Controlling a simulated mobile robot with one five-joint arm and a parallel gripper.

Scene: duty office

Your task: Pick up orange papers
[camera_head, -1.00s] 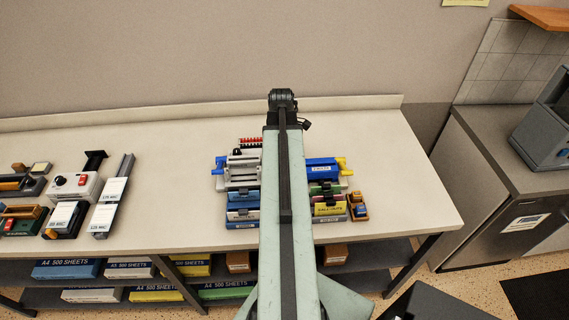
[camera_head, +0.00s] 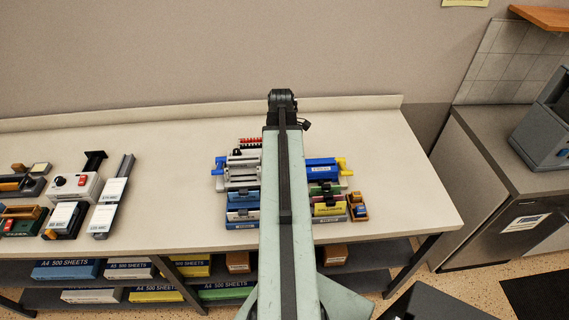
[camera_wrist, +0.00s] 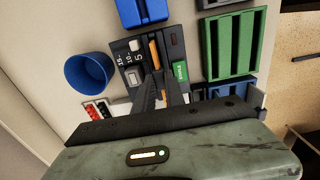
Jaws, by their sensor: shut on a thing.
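The orange papers (camera_wrist: 154,52) show in the wrist view as a narrow upright strip, set in a black device (camera_wrist: 134,62) marked 15, 10 and 5. My gripper (camera_wrist: 160,74) reaches onto the device, with its dark fingers close together at the near end of the strip. It is shut on the orange papers, which still sit within the device's outline. Whether they are clear of it I cannot tell. In the head view my own arm covers the gripper and the papers.
In the wrist view a blue cup (camera_wrist: 88,73) stands left of the device and a green rack (camera_wrist: 234,45) right of it. In the head view, a blue machine (camera_head: 322,170) and other office items crowd the table (camera_head: 385,160). Its right end is clear.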

